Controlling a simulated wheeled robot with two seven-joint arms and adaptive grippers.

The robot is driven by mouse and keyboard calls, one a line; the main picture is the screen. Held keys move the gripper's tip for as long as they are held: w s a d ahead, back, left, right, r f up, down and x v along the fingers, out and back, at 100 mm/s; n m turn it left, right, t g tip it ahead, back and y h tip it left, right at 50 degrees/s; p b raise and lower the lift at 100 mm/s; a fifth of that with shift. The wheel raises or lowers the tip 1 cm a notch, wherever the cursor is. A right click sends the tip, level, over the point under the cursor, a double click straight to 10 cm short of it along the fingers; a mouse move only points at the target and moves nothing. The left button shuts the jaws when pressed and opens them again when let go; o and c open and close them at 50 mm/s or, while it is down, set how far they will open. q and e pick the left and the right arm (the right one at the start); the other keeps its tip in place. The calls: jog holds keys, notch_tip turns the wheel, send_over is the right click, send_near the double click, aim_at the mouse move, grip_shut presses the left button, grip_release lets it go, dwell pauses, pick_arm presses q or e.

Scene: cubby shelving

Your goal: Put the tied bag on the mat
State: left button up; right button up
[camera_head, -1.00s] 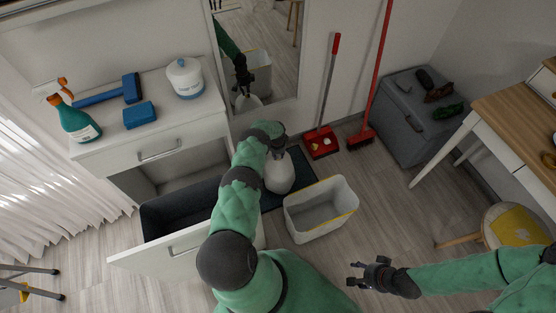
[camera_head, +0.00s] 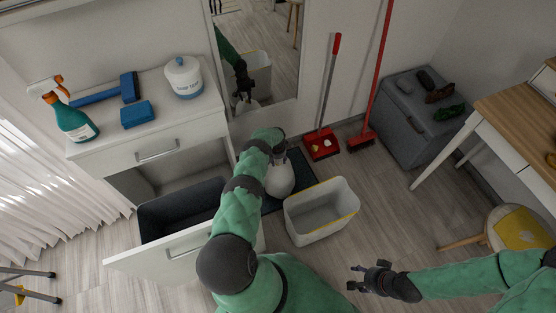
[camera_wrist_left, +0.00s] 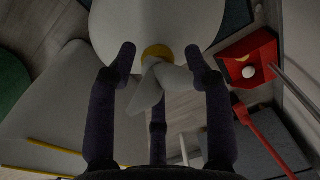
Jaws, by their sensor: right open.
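The tied bag (camera_head: 280,181) is white and rounded, and stands upright on the dark blue mat (camera_head: 307,174) in front of the mirror. In the left wrist view the bag (camera_wrist_left: 150,22) shows a yellow tie and a loose white top. My left gripper (camera_head: 279,154) is directly above the bag. In the left wrist view its fingers (camera_wrist_left: 160,62) are spread apart on either side of the bag's top, with gaps between; whether any finger touches is unclear. My right gripper (camera_head: 362,279) is open and empty over the floor at the lower right.
A white bin (camera_head: 318,228) with a yellow-edged rim stands right of the bag. An open drawer (camera_head: 165,245) is to the left. A red dustpan (camera_head: 321,145) and a broom (camera_head: 361,140) lean at the wall. A grey box (camera_head: 405,130) stands behind right.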

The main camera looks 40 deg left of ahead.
pick_arm(q)
notch_tip(320, 180, up, 12)
jog(key=s+p, duration=0.1)
jog(key=p, duration=0.6)
jog(key=s+d+r+n+h, duration=0.2)
jog(key=s+d+r, duration=0.1)
jog(key=d, duration=1)
jog(key=s+d+r+n+h, duration=0.1)
jog(key=s+d+r+n, duration=0.15)
jog(key=d, duration=1.05)
jog(key=s+d+r+n, duration=0.1)
jog(key=s+d+r, duration=0.2)
jog(key=s, duration=0.4)
jog(key=s+d+r+n+h, duration=0.1)
jog(key=s+d+r+n, duration=0.1)
jog(key=s+d+r, duration=0.2)
jog(key=s+d+r+n, duration=0.2)
jog(key=s+d+r, duration=0.2)
jog(key=s, duration=0.6)
jog(key=d, duration=0.2)
jog(key=shift+s+d+r+g, duration=0.25)
jog(key=shift+s+d+g, duration=0.05)
jog(key=shift+s+d, duration=0.1)
